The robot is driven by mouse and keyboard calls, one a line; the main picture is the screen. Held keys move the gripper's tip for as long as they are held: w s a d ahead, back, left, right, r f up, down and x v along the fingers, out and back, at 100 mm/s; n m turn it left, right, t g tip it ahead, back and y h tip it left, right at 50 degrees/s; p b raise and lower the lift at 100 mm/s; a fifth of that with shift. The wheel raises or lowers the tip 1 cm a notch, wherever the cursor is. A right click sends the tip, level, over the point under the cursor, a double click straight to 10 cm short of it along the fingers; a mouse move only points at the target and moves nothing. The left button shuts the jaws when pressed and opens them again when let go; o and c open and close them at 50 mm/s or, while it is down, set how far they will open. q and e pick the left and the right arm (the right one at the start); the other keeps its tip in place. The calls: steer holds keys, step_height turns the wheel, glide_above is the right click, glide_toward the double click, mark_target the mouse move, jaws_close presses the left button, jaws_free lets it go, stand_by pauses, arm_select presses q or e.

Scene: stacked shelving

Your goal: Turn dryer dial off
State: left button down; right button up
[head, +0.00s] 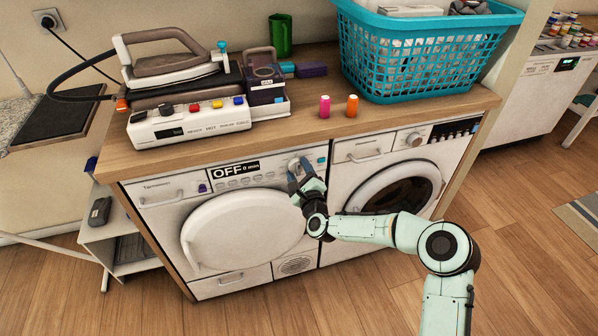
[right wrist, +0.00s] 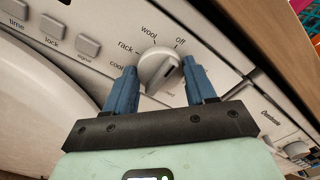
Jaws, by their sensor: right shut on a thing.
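The white dryer (head: 240,222) with a large round door stands under the wooden counter. Its display (head: 234,170) reads "OFF 0 min". The round grey-white dial (right wrist: 158,68) is on its panel, with the labels cool, rack, wool and off around its upper side. My right gripper (head: 300,172) is at the dial, which it partly hides in the head view. In the right wrist view its blue fingers (right wrist: 160,78) are on either side of the dial, shut on it. I cannot tell exactly which label the dial's mark faces. My left gripper is not in view.
A washing machine (head: 390,185) stands to the right of the dryer. The counter (head: 300,128) above carries an iron (head: 170,65), a teal basket (head: 420,50) and small bottles. Open wooden floor (head: 350,290) lies in front.

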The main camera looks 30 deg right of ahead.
stand_by(0.3)
steer(key=o, duration=1)
steer(key=shift+o, duration=0.2)
steer(key=shift+s, duration=0.15)
arm_select(q)
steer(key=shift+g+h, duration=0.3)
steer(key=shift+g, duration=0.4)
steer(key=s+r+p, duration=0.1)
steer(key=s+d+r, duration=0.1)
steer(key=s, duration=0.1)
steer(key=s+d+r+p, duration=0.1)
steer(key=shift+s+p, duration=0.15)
steer(key=shift+p, duration=0.2)
arm_select(e)
steer(key=v, duration=1.3)
steer(key=shift+f, duration=0.15)
